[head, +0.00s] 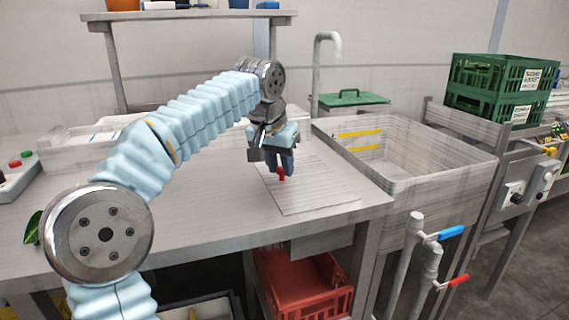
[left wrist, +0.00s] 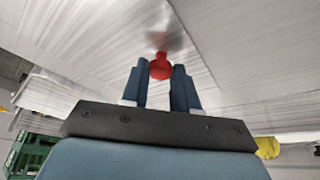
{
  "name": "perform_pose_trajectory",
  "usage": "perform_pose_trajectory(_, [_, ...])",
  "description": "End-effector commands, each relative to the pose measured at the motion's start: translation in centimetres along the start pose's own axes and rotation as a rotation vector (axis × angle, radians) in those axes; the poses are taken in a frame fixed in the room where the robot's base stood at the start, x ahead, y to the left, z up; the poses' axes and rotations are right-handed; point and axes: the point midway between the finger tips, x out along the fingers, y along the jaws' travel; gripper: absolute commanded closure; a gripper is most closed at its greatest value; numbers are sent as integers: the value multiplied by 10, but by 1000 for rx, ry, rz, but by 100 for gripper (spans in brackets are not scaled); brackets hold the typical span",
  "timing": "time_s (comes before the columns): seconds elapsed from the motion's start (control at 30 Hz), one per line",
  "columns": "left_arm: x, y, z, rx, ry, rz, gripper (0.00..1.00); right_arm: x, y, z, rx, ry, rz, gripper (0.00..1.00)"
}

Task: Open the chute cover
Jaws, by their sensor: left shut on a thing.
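The chute cover (head: 325,195) is a pale, flat plate with a red knob (head: 281,174). It looks to lie flat in the worktop, right of the middle of the table. My left gripper (head: 287,168) reaches down over the plate, and its dark blue fingers are shut on the red knob. In the left wrist view the knob (left wrist: 160,67) sits between the two fingertips (left wrist: 161,72), with the pale plate surface behind it. My right gripper is in neither view.
A deep sink (head: 440,165) stands right of the table, with blue and red tap handles in front. A red crate (head: 300,285) is under the table. Green crates (head: 490,90) are at the back right. A shelf (head: 185,14) spans the back.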

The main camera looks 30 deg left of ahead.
Motion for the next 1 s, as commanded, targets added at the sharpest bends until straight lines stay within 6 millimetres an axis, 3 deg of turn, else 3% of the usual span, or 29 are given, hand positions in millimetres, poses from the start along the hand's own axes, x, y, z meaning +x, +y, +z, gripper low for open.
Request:
perform_pose_trajectory(0.53, [-32, -84, 77, -3, 2, -4, 100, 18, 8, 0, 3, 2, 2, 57])
perform_pose_trajectory(0.73, [-38, -98, 90, -1, 2, -4, 100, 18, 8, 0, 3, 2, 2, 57])
perform_pose_trajectory(1.0, [-39, -101, 92, 0, 2, -3, 100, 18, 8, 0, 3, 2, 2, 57])
